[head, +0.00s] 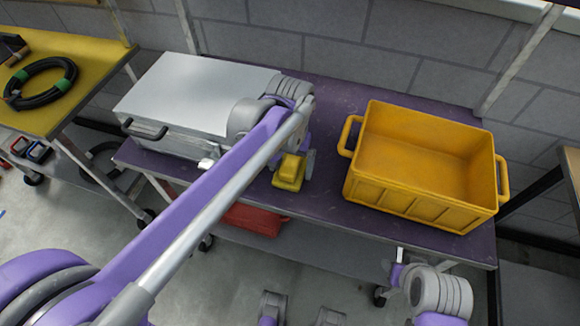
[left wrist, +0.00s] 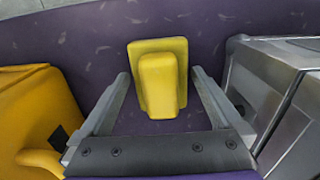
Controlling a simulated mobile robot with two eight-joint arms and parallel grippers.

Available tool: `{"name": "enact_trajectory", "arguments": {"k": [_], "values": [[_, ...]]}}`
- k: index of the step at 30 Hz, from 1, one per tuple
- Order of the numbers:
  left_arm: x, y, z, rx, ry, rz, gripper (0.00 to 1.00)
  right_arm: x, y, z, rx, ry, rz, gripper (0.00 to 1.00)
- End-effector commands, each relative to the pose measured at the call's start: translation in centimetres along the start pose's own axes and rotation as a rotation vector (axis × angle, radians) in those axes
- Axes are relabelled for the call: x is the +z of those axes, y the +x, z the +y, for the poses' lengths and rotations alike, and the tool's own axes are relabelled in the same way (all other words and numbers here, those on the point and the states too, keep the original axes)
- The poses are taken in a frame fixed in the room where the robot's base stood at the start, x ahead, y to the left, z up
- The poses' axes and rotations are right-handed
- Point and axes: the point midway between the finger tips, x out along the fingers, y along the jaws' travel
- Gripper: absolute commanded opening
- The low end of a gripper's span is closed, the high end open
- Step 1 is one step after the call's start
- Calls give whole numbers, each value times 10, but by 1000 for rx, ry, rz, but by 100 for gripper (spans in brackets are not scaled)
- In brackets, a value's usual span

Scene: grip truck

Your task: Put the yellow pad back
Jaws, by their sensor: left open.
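The yellow pad (head: 289,172), a block with a raised narrower part, lies on the purple cart top (head: 325,190) between the metal case and the yellow crate. My left gripper (head: 303,165) is over it, partly hidden by my own arm in the head view. In the left wrist view the yellow pad (left wrist: 160,82) shows between the spread fingers of my left gripper (left wrist: 161,76), with a gap on each side. The left gripper is open and holds nothing. My right gripper (head: 397,265) is low at the cart's front right; its jaws are not clear.
An empty yellow crate (head: 480,205) with side handles stands on the right of the cart. A silver case (head: 180,85) stands on the left. A yellow table (head: 75,105) with a coiled black cable (head: 40,100) is at far left. A red thing (head: 252,219) lies under the cart top.

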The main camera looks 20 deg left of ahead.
Motion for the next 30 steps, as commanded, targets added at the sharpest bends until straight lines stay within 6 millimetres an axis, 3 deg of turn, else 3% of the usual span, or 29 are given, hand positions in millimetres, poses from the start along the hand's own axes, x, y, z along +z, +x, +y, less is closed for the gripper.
{"name": "enact_trajectory", "arguments": {"k": [9,16,23,26,30], "values": [[0,-72,0,0,0,1,100,-6,-11,0,0,0,4,50],[0,-105,0,-1,0,1,100,-8,-14,0,0,0,5,50],[2,-110,-1,0,-1,8,100,-8,-15,0,0,0,5,50],[14,-100,-8,4,-5,41,100,-8,-15,0,0,0,5,50],[47,-68,-25,10,-15,137,100,-8,-15,0,0,0,5,50]]}}
